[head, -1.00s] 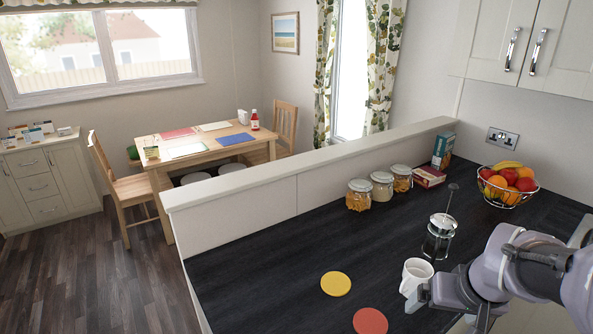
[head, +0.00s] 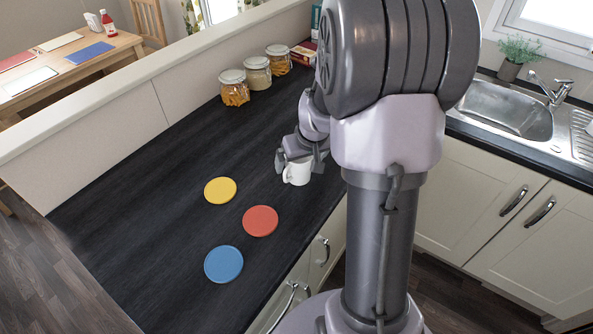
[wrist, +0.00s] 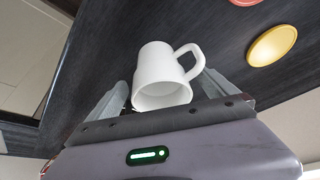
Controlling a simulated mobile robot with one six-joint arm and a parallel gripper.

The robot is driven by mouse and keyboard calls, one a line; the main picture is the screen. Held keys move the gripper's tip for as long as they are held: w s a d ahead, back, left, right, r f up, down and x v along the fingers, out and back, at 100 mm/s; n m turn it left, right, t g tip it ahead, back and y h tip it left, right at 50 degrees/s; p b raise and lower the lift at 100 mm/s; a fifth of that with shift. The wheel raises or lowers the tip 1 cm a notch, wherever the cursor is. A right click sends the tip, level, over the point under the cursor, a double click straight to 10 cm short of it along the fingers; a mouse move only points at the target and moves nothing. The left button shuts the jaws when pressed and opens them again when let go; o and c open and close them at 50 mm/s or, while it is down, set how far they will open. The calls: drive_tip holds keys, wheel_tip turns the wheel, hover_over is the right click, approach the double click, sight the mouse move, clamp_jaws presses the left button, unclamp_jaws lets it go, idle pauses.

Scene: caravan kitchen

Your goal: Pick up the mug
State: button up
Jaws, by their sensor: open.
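The white mug (head: 297,172) stands on the dark worktop (head: 150,190), close to its front edge. In the wrist view the mug (wrist: 160,78) sits between the two grey fingers, with its handle towards the upper right. My gripper (head: 302,160) is at the mug from above and behind in the head view. In the wrist view my gripper (wrist: 160,95) is open, with one finger on each side of the mug. Whether either finger touches it, I cannot tell. My arm hides part of the worktop behind the mug.
Yellow (head: 220,190), red (head: 260,221) and blue (head: 223,264) round coasters lie left of the mug. Jars (head: 234,88) stand by the low partition wall. A sink (head: 507,108) is at the right. The worktop left of the coasters is clear.

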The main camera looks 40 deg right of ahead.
drive_tip(key=x, duration=0.3)
drive_tip(key=shift+w+f+b, duration=0.15)
drive_tip(key=shift+w+b, duration=0.1)
drive_tip(key=shift+b, duration=0.1)
drive_tip(key=shift+c, duration=0.4)
drive_tip(key=c, duration=1.7)
